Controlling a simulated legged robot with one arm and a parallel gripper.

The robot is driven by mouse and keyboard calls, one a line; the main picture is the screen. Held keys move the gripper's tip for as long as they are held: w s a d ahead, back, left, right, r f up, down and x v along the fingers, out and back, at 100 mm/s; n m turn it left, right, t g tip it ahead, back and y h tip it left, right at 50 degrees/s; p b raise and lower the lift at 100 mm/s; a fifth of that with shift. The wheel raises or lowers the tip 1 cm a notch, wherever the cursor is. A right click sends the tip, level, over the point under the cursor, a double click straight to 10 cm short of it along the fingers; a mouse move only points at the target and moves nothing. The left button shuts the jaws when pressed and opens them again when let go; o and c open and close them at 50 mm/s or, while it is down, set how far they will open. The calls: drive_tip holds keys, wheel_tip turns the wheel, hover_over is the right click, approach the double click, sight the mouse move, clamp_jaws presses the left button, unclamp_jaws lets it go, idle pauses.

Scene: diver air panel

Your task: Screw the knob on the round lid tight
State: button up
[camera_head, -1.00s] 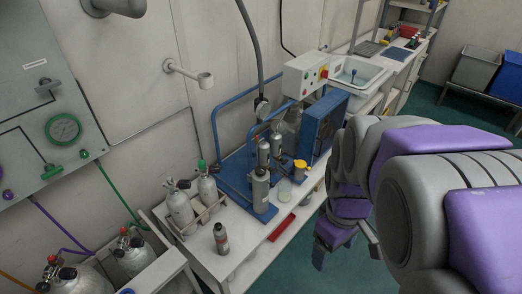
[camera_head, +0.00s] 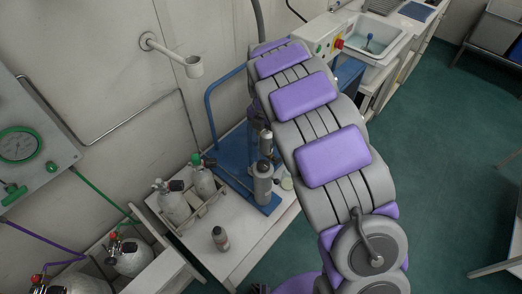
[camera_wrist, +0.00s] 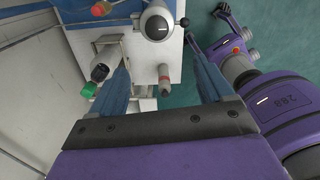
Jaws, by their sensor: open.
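A grey upright canister (camera_head: 263,187) with a small knob on its round top stands on the blue base at the bench in the head view. In the wrist view a pale round top with a dark centre (camera_wrist: 157,23) lies ahead between the finger ends; it looks like this lid, but I cannot be sure. My gripper (camera_wrist: 158,32) is open, its two blue-grey fingers apart on either side of that round top. In the head view my arm hides the gripper and part of the blue machine.
A small grey bottle with a red band (camera_head: 220,238) stands on the white bench; it also shows in the wrist view (camera_wrist: 165,78). Two white cylinders sit in a rack (camera_head: 195,212). A wall bracket (camera_head: 170,52) sticks out at upper left. Green floor on the right is largely clear.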

drive_tip(key=b, duration=0.3)
approach(263, 164)
drive_tip(key=shift+n, duration=0.3)
wheel_tip(263, 164, down, 9)
drive_tip(key=shift+d, duration=0.15)
drive_tip(key=shift+c, duration=0.3)
drive_tip(key=c, duration=1)
